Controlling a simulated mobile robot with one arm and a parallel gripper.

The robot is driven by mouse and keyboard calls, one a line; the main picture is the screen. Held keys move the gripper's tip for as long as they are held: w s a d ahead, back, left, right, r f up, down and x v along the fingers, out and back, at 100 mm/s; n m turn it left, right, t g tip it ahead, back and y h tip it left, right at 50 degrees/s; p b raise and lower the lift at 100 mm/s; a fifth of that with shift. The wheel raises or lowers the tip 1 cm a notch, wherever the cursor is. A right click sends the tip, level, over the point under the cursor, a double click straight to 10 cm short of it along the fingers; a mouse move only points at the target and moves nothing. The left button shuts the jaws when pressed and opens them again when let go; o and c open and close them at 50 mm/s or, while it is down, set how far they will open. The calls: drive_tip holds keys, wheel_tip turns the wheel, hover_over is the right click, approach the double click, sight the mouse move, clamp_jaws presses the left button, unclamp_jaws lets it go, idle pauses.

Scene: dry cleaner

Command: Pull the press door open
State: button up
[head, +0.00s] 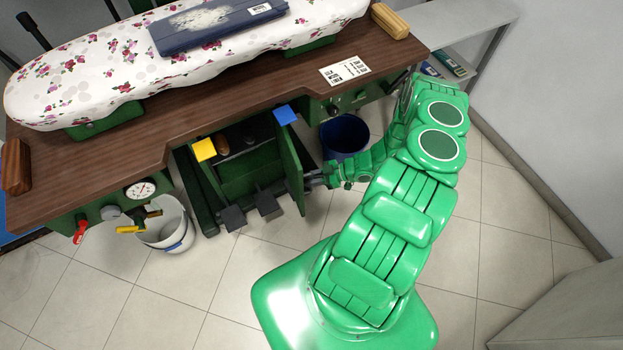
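The press is a brown-topped table (165,130) with a green cabinet underneath. Its green door (291,165) stands swung out from the cabinet on the right side, so the dark green inside (248,172) shows. A blue square (285,115) sits at the door's top end, and a yellow square (204,150) marks the left side of the opening. My gripper (312,179) is at the door's outer right face, near its front edge. The fingers are small and partly hidden there; I cannot tell whether they are shut on anything.
A blue bucket (345,133) stands behind my wrist, right of the door. A white bucket (172,229) stands left of the cabinet, near a gauge (140,189) and red valve (81,231). Two grey pedals (268,204) jut out below. Tiled floor in front is clear.

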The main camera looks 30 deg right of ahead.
drive_tip(key=v, duration=0.8)
idle(0.5)
